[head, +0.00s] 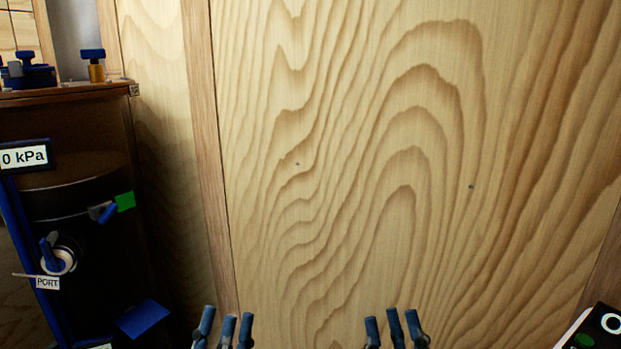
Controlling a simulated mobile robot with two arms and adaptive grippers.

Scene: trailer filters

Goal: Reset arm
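My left gripper (226,322) shows at the bottom edge, left of the middle. Its blue fingers point up and stand apart with nothing between them. My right gripper (393,322) shows at the bottom edge, right of the middle. Its blue fingers also stand apart and hold nothing. Only the finger ends of both grippers are visible; the arms are below the picture. Both grippers appear in front of a plain wooden panel (350,180), and no contact with it is visible.
At the left stands a dark cylinder (80,205) with a "0 kPa" display (25,157), a port valve (58,255) and a green tag (125,202). A brass valve with a blue knob (95,66) is above. A dark device (600,328) shows at bottom right.

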